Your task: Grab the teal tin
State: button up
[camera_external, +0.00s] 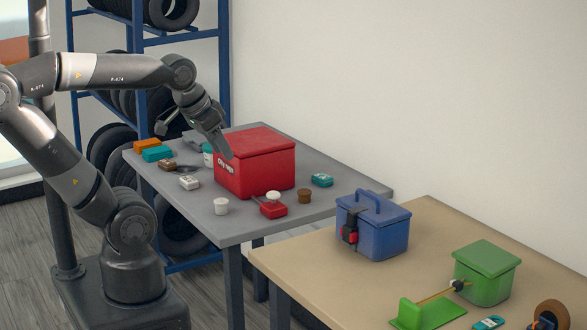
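Several teal things show on the grey table (225,225). A flat teal box (157,153) lies at its left end beside an orange one. A small teal tin-like item (322,180) with a pale label lies right of the red box. A pale cup with a teal top (208,155) stands left of the red box, partly hidden. I cannot tell for sure which one is the teal tin. My gripper (193,141) is above the table's left part, near the red box's upper left corner. Its fingers are spread wide, with nothing seen between them.
The large red box (257,166) stands mid-table. Small items crowd around it: an orange box (147,144), a white cup (221,206), a red tin (273,208), a brown pot (305,196). A tan table (320,275) holds a blue case (373,228) and a green box (486,275).

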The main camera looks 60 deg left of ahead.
jog(key=shift+o, duration=0.4)
jog(key=o, duration=0.5)
